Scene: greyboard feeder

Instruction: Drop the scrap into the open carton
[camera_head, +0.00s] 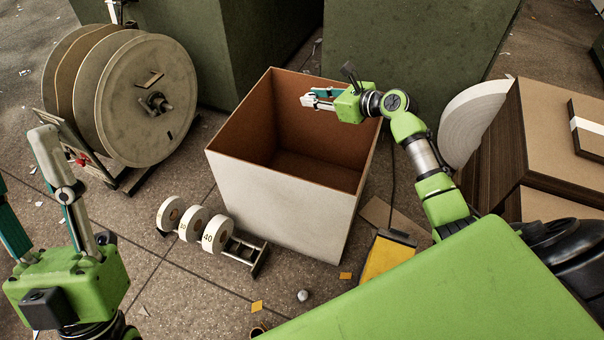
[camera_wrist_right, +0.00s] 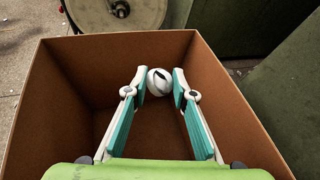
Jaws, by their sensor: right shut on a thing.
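The open carton (camera_head: 285,205) stands upright on the floor in the middle, white outside and brown inside. In the right wrist view its brown walls (camera_wrist_right: 90,120) surround the fingers. My right gripper (camera_head: 312,98) is over the carton's opening. In the right wrist view its fingertips (camera_wrist_right: 160,88) are shut on the scrap (camera_wrist_right: 159,80), a small whitish crumpled ball with dark streaks. In the head view the scrap is hard to tell from the pale fingertips. My left gripper (camera_head: 22,165) is at the far left, fingers wide apart and empty, partly cut off by the frame.
A reel with large grey discs (camera_head: 150,100) stands at left. A rack of numbered white rolls (camera_head: 215,235) lies before the carton. Green bins (camera_head: 410,50) stand behind it. Stacked brown board (camera_head: 555,130) is at right. A small grey ball (camera_head: 303,296) and orange bits lie in front.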

